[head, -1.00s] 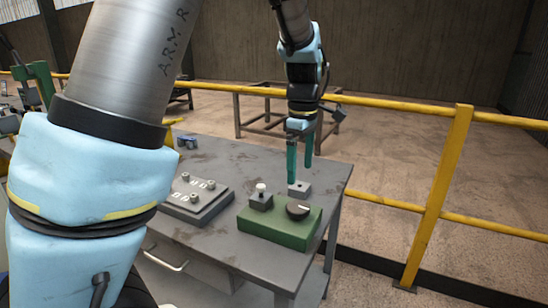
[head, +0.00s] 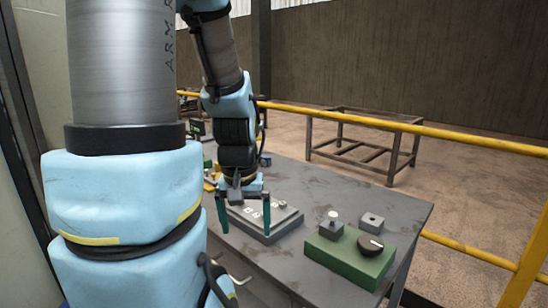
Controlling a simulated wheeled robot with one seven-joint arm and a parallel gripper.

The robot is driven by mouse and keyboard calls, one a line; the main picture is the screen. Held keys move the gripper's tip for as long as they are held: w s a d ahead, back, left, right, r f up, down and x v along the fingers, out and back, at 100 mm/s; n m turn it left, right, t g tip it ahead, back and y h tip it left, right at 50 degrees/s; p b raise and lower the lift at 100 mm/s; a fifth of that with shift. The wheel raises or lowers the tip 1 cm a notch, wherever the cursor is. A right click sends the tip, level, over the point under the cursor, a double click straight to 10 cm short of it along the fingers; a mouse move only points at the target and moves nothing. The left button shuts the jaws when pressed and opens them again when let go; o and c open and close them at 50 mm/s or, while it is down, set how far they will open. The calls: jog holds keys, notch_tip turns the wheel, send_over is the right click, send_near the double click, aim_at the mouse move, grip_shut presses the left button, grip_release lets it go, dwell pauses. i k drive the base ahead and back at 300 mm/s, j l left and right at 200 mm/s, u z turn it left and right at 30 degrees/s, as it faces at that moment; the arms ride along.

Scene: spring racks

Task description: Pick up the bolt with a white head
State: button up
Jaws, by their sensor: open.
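The white-headed bolt (head: 333,215) stands upright in a small dark grey block (head: 331,230) on the green box (head: 345,262), right of the picture's middle. My gripper (head: 245,222) points down with its two teal fingers wide apart and nothing seen between them. It is at the grey rack plate (head: 284,230), well to the left of the white-headed bolt. The plate carries small grey bolts (head: 281,204) and white marks. My gripper and arm hide part of the plate, so I cannot tell all that sits on it.
A black knob (head: 370,244) sits on the green box. A small grey block with a hole (head: 371,222) stands behind it on the worn grey table (head: 320,188). A yellow rail (head: 400,128) runs behind the table. The table behind the plate is largely clear.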

aim_at(333, 217)
jog(key=j+z, duration=0.35)
jog(key=j, duration=0.25)
jog(key=j+z, duration=0.35)
jog(key=j, duration=0.3)
jog(key=k+j+z, duration=0.15)
jog(key=j+z, duration=0.25)
jog(key=j, duration=0.2)
